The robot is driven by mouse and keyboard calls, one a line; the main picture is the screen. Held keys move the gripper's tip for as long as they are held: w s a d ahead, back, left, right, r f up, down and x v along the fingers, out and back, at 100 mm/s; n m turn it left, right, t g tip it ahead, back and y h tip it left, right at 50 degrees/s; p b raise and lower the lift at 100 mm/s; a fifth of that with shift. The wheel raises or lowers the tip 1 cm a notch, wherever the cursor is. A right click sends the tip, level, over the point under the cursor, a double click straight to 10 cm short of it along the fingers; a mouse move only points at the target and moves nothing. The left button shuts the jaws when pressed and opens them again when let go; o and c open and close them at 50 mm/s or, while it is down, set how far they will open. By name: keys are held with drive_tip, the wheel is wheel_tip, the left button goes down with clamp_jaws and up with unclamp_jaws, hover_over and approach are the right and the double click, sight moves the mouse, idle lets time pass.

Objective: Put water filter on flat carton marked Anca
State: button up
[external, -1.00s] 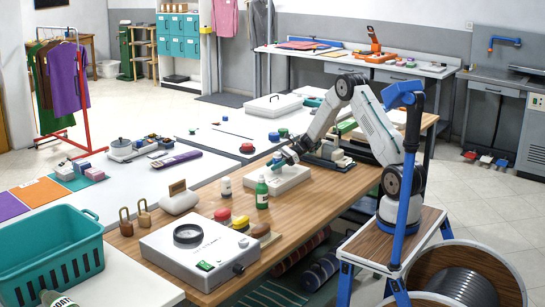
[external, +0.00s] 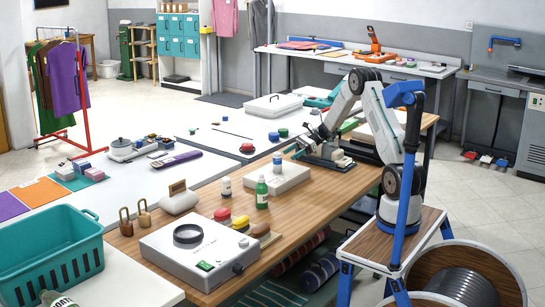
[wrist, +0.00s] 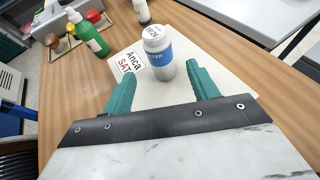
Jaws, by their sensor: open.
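The water filter, a white bottle with a blue band (wrist: 158,57), stands upright on the flat white carton (wrist: 225,77) in the wrist view. The carton's label reads "Anca SAT". In the external view the filter (external: 277,161) stands at the back part of the carton (external: 290,178), on the wooden table. My gripper (wrist: 160,71) is open, with its teal fingers apart and nothing held. The filter shows beyond and between the fingertips. In the external view my gripper (external: 300,147) is up and to the right of the filter.
A green bottle (external: 262,193) stands at the carton's front left, and a small white bottle (external: 226,187) is farther left. Coloured round items (external: 241,222) and a grey device (external: 200,250) lie nearer the camera. A dark machine (external: 327,158) is right of the carton.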

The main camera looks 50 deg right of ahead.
drive_tip(key=shift+v, duration=0.85)
drive_tip(key=s+a+r+n+g+h, duration=0.3)
drive_tip(key=s+a+r+n, duration=0.3)
drive_tip(key=s+a+r, duration=0.3)
drive_tip(key=s+a+r+n+g+h, duration=0.2)
drive_tip(key=s+a+r+n+g, duration=0.1)
drive_tip(key=s+a+r+n, duration=0.65)
drive_tip(key=s+d+f+n+t+h, duration=0.1)
drive_tip(key=s+n+h, duration=0.6)
drive_tip(key=s, duration=1.6)
drive_tip(key=shift+f+n, duration=0.45)
drive_tip(key=shift+f, duration=0.1)
